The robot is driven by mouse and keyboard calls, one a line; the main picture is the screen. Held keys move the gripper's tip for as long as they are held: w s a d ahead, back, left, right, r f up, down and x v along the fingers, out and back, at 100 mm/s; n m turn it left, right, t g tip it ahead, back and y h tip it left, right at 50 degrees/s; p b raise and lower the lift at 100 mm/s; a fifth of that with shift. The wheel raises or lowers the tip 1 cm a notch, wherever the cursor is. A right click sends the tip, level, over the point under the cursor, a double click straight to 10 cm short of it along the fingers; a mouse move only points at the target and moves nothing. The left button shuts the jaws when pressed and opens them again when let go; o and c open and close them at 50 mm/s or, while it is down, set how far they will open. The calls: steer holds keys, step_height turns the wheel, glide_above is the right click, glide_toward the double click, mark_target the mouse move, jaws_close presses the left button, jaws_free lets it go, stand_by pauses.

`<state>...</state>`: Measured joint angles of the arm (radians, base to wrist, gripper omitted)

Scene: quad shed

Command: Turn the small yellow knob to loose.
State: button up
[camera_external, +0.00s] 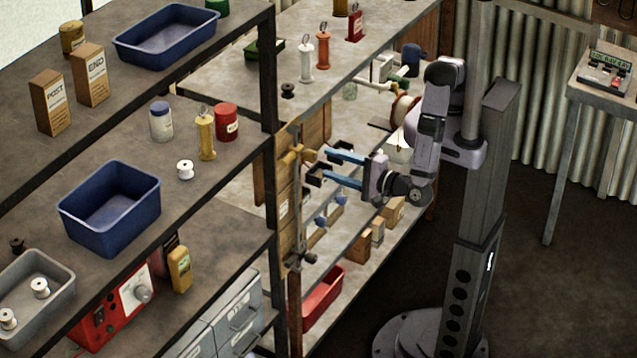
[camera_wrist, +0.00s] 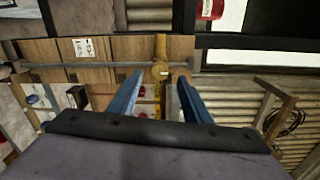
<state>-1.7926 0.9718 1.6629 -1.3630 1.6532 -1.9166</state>
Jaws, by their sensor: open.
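The small yellow knob (camera_external: 308,155) sits on an upright wooden board (camera_external: 287,195) at the end of the shelving. In the wrist view the knob (camera_wrist: 160,70) shows as a round yellow end with a small pale mark, on a yellowish stem. My gripper (camera_external: 322,164) is open and empty, its two blue fingers pointing at the board, just short of the knob. In the wrist view the fingertips (camera_wrist: 160,76) stand apart, with the knob centred between and slightly beyond them. I cannot tell whether either finger touches it.
A metal rod (camera_wrist: 110,65) runs along the board, with a dark clamp (camera_external: 300,259) low on it. Dark shelf posts (camera_external: 267,80) stand close by. Spools, bins and boxes crowd the shelves. A red bin (camera_external: 323,297) lies below. The floor at right is clear.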

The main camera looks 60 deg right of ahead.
steer(key=shift+s+b, duration=0.4)
steer(key=shift+s, duration=0.8)
steer(key=w+d+f+m+g+h+b, duration=0.1)
steer(key=w+d+f+m+g+h, duration=0.25)
steer(key=w+d+m, duration=0.55)
steer(key=w+d+f+m+g+h+b, duration=0.1)
steer(key=w+d+f+m+g+h, duration=0.35)
steer(key=d, duration=0.65)
steer(key=s+d+f+n+g+y+b, duration=0.1)
steer(key=d+n+g+y, duration=0.3)
steer(key=d+n, duration=0.7)
steer(key=s+d+f+n+g+y+b, duration=0.1)
steer(key=s+d+n+g+y+b, duration=0.1)
steer(key=d+n, duration=1)
steer(key=s+n+g+y, duration=0.1)
steer(key=n+g+y, duration=0.1)
steer(key=n, duration=0.8)
steer(key=shift+s+d+f+g, duration=0.2)
steer(key=shift+f+g, duration=0.15)
steer(key=shift+g, duration=0.45)
steer(key=shift+a, duration=0.1)
